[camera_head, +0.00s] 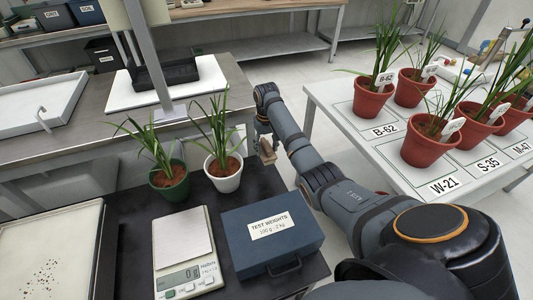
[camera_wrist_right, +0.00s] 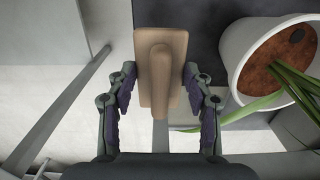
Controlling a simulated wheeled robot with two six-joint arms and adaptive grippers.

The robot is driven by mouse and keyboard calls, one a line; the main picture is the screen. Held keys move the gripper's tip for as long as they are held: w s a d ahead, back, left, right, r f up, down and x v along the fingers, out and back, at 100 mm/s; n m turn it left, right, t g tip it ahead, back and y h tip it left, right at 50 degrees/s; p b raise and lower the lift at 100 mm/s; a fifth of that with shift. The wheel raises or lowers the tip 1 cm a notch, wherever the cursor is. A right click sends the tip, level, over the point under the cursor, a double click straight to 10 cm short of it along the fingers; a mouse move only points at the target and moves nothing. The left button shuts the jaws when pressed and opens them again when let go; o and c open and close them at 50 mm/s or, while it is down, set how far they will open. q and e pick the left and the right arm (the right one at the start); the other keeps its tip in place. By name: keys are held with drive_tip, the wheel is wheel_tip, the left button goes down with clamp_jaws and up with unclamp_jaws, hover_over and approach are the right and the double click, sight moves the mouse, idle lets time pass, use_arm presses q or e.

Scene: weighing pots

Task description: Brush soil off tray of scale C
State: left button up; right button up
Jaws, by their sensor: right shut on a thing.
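A pale tray (camera_head: 62,220) at the lower left carries scattered dark and reddish specks. My left gripper is out of view.
A green pot (camera_head: 170,187) and white pot (camera_head: 223,178) with plants stand behind the scale; the white one is close to the gripper. A blue test-weights case (camera_head: 271,245) is right of the scale. Red pots fill the right table (camera_head: 366,150).

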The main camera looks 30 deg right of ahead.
drive_tip(key=shift+r, duration=0.2)
drive_tip(key=o, duration=0.6)
drive_tip(key=shift+c, duration=0.2)
drive_tip(key=c, duration=0.4)
drive_tip(key=shift+o, duration=0.2)
